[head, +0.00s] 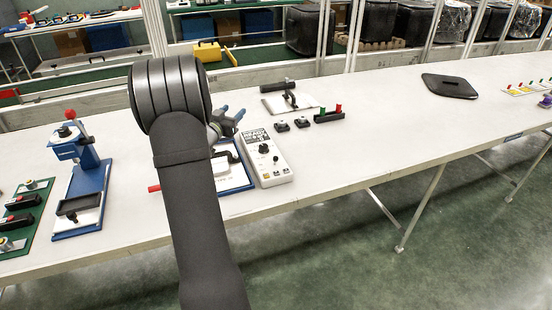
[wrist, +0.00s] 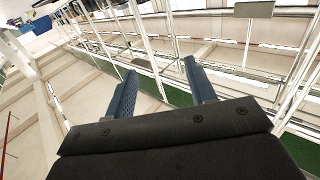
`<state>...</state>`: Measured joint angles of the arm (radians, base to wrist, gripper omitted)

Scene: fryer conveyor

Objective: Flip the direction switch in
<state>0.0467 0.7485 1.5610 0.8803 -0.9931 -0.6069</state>
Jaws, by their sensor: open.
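My gripper (head: 232,114) shows in the head view beyond my dark arm, above the table and just left of the top of a white control box. Its two blue fingers stand apart with nothing between them, as the wrist view (wrist: 163,88) also shows. The white control box (head: 277,173) lies on the table, with a dark printed panel at its top and black knobs or switches on its face. I cannot tell which of these is the direction switch, or how it is set. The wrist view shows no switch.
A blue-based device (head: 235,184) left of the box is partly hidden by my arm. A blue press-like stand (head: 88,160) and green board (head: 35,213) are at left. A lever clamp (head: 289,98) and a red-and-green button block (head: 328,116) sit behind. The table's right half (head: 400,130) is mostly clear.

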